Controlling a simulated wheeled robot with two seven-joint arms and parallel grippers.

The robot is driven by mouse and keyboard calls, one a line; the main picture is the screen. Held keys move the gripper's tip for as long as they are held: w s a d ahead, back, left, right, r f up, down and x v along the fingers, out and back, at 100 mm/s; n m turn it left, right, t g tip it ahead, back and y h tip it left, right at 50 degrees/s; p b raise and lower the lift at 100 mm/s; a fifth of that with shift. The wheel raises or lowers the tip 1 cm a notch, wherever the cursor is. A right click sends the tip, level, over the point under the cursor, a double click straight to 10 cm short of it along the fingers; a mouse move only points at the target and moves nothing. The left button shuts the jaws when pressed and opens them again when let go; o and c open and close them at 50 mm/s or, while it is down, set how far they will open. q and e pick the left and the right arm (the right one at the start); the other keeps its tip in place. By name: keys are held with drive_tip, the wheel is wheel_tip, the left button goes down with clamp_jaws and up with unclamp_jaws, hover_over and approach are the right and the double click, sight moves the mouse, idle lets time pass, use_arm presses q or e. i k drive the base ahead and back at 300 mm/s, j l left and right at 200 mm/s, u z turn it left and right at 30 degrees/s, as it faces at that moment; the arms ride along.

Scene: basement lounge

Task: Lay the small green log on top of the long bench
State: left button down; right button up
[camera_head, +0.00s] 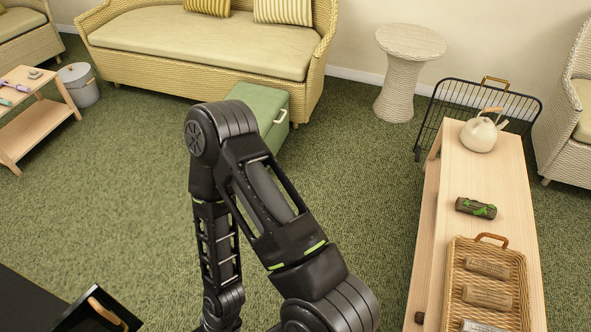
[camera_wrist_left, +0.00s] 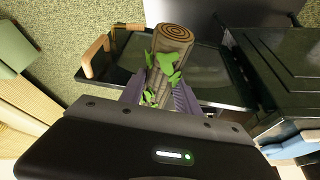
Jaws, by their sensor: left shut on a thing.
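In the left wrist view, my left gripper (camera_wrist_left: 160,100) is shut on a short log with green moss patches (camera_wrist_left: 168,62), its ringed end pointing away. The log is over a black tray with wooden handles (camera_wrist_left: 205,62); I cannot tell whether it touches the tray. The long pale wooden bench (camera_head: 459,175) stands at the right of the head view. A dark mossy log (camera_head: 476,208) lies on it. One black arm of mine fills the middle of the head view, and no gripper shows there. My right gripper is not in view.
On the bench, a cream teapot (camera_head: 478,135) stands at the far end and a wicker tray (camera_head: 454,278) with several brown logs lies at the near end. A black wire rack (camera_head: 430,112) stands behind. A black tray (camera_head: 80,318) shows at lower left. A green box (camera_head: 262,100) stands by the sofa.

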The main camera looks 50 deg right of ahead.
sight(478, 183)
drive_tip(key=u, duration=5.85)
drive_tip(key=i+l, duration=0.3)
drive_tip(key=i, duration=0.15)
drive_tip(key=i+l, duration=0.35)
drive_tip(key=i+j+u, duration=0.1)
drive_tip(key=i+u, duration=0.2)
drive_tip(key=i, duration=0.2)
drive_tip(key=i+u, duration=0.25)
drive_tip(key=i, duration=0.25)
drive_tip(key=i+l+u, duration=0.3)
drive_tip(key=i, duration=0.25)
drive_tip(key=i+l+u, duration=0.25)
drive_tip(key=i, duration=0.25)
drive_tip(key=i+j+u, duration=0.3)
drive_tip(key=u, duration=0.15)
drive_tip(key=i+j+u, duration=0.15)
drive_tip(key=i+u, duration=1.1)
drive_tip(key=i+l+u, duration=0.2)
drive_tip(key=u, duration=0.25)
drive_tip(key=i+j+u, duration=0.2)
drive_tip(key=i, duration=0.55)
drive_tip(key=i+l+u, duration=0.25)
drive_tip(key=i, duration=0.55)
drive_tip(key=i+l+u, duration=0.2)
drive_tip(key=i, duration=0.55)
drive_tip(key=i+u, duration=0.45)
drive_tip(key=i, duration=0.75)
